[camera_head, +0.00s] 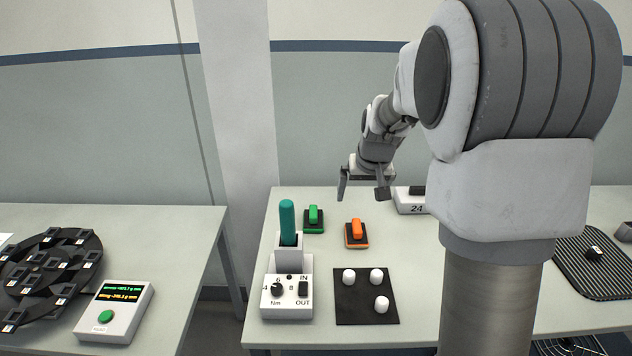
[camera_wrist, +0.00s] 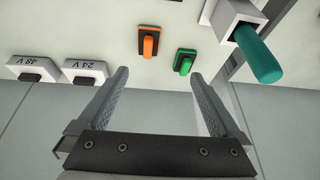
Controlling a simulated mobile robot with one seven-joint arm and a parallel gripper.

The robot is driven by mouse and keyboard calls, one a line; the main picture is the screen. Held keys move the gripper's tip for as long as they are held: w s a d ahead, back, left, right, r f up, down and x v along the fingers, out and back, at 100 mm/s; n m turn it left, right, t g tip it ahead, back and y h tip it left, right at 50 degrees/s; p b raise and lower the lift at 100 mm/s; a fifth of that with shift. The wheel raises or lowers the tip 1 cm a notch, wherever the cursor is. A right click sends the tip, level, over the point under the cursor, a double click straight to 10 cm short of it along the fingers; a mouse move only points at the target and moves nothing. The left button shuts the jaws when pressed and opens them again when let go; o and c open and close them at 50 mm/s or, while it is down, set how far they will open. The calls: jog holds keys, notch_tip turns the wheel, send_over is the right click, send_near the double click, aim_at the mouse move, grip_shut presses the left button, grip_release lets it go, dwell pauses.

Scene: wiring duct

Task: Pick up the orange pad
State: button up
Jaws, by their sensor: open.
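The orange pad (camera_head: 356,234) is a dark square base with an upright orange block on top, on the middle table in the head view. It also shows in the wrist view (camera_wrist: 148,42), near the top middle. My gripper (camera_head: 363,197) is open and empty, above and behind the orange pad in the head view. In the wrist view my gripper's two fingers (camera_wrist: 160,73) are spread wide, and the pad lies beyond their tips, apart from them. A similar green pad (camera_head: 313,219) stands left of the orange one; the wrist view shows it too (camera_wrist: 185,62).
A teal-handled tool (camera_head: 287,222) stands upright in a holder behind a white control box (camera_head: 287,297). A black mat (camera_head: 366,305) with several white knobs lies in front. A white block marked 24 (camera_head: 410,203) is at the back right. Clear table surrounds the orange pad.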

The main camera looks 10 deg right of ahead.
send_near(357, 224)
jog(key=shift+h, duration=0.3)
jog(key=x, duration=0.2)
jog(key=s+p+x, duration=0.1)
jog(key=x, duration=0.2)
jog(key=shift+w+a+f, duration=0.1)
jog(key=shift+w+f, duration=0.05)
jog(key=shift+f, duration=0.3)
jog(key=shift+a+p+x, duration=0.1)
jog(key=shift+p+x, duration=0.2)
jog(key=shift+x, duration=1.1)
jog(key=shift+a+p+x, duration=0.15)
jog(key=shift+p+x, duration=0.15)
jog(key=shift+x, duration=1.15)
jog(key=shift+w+d, duration=0.1)
jog(key=shift+w, duration=0.05)
jog(key=shift+c, duration=0.2)
jog(key=shift+r, duration=0.1)
jog(key=c, duration=1.3)
jog(key=shift+r, duration=0.45)
notch_tip(357, 224, up, 3)
jog(key=shift+f+b, duration=0.15)
jog(key=shift+b, duration=0.15)
jog(key=s+d+r, duration=0.3)
jog(key=s+d, duration=0.1)
jog(key=s+d+r+b, duration=0.1)
jog(key=s+d+r, duration=0.3)
jog(key=shift+d+r+b, duration=0.2)
jog(key=shift+d+b, duration=0.1)
